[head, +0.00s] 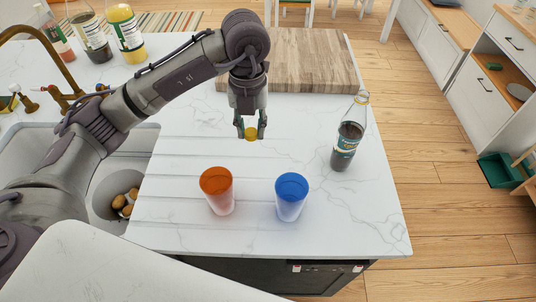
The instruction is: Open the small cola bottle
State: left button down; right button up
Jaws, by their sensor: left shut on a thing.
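The small cola bottle (347,146) stands upright on the right part of the white counter, with dark liquid and a blue-green label. Its top is open, with no cap on its neck. My left gripper (251,133) is above the middle of the counter, to the left of the bottle and apart from it. It is shut on a yellow cap (251,134). My right gripper is not in view.
An orange cup (217,191) and a blue cup (291,196) stand near the counter's front. A wooden cutting board (312,60) lies behind. Several bottles stand at the back left by the brass faucet (70,90) and sink (60,160). The counter's right edge drops to the floor.

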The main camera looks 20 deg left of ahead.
aim_at(256, 173)
pick_arm(q)
jog(key=f+n, duration=0.3)
jog(key=f, duration=0.2)
jog(key=f+n, duration=0.3)
jog(key=f, duration=0.2)
jog(key=w+f+n+p, duration=0.1)
jog(key=f+n, duration=0.2)
jog(key=f, duration=0.2)
jog(key=shift+d+f, duration=0.1)
jog(key=shift+f, duration=0.45)
jog(key=shift+f, duration=0.25)
jog(key=c, duration=0.8)
grip_release()
jog(key=shift+c, duration=0.2)
jog(key=shift+r, duration=0.2)
